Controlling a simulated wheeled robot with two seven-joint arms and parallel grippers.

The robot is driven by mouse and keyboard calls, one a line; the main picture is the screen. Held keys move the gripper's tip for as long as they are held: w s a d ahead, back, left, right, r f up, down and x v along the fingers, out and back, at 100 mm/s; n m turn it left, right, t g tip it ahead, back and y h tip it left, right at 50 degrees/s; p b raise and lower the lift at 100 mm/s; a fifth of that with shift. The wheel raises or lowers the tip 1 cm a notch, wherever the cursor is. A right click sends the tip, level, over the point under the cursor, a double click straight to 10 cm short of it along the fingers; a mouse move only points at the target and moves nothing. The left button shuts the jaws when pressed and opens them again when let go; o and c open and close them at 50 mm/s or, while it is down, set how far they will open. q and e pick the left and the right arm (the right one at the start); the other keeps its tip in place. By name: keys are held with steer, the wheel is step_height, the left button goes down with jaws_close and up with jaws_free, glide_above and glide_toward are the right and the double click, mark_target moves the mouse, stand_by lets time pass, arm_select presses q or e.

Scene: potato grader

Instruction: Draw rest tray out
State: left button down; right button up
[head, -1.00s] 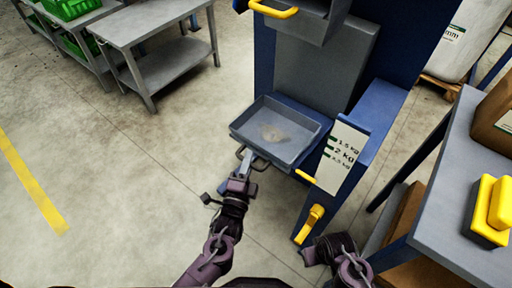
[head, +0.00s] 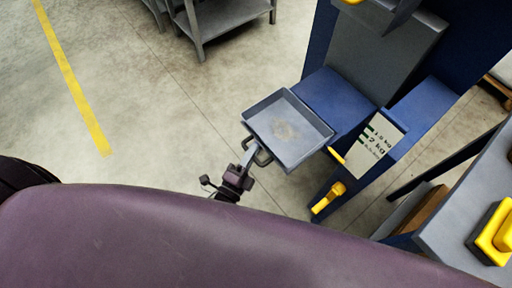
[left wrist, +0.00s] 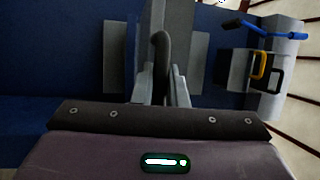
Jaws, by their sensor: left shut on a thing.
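The rest tray (head: 307,157) is a shallow grey-blue tray with a dusty patch on its floor. It sticks out in front of the blue machine, its back edge near the blue shelf (head: 335,92). Its dark looped handle (head: 264,157) is at the near left side. My left gripper (head: 249,158) is shut on the handle. In the left wrist view, the fingers (left wrist: 161,88) close on the dark handle bar (left wrist: 161,48). I cannot tell whether the tray still rests on the shelf. My right gripper is not in view.
A scale label (head: 380,139) and a yellow handle (head: 328,197) are on the machine, right of the tray. A grey table (head: 450,222) with a yellow-topped block (head: 494,232) stands at the right. A grey trolley (head: 225,20) stands behind. The floor left of the tray is clear.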

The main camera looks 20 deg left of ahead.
arm_select(q)
steer(key=shift+s+a+f, duration=0.1)
steer(key=shift+s+f, duration=0.05)
steer(key=c, duration=1.7)
jaws_free()
steer(key=shift+o, duration=1.2)
steer(key=shift+s+a, duration=0.1)
steer(key=shift+s, duration=0.05)
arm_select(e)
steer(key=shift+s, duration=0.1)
arm_select(q)
steer(key=v, duration=0.7)
steer(key=shift+s, duration=0.35)
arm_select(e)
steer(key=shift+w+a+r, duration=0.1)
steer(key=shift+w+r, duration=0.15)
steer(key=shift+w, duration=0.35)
arm_select(q)
steer(key=shift+a, duration=0.1)
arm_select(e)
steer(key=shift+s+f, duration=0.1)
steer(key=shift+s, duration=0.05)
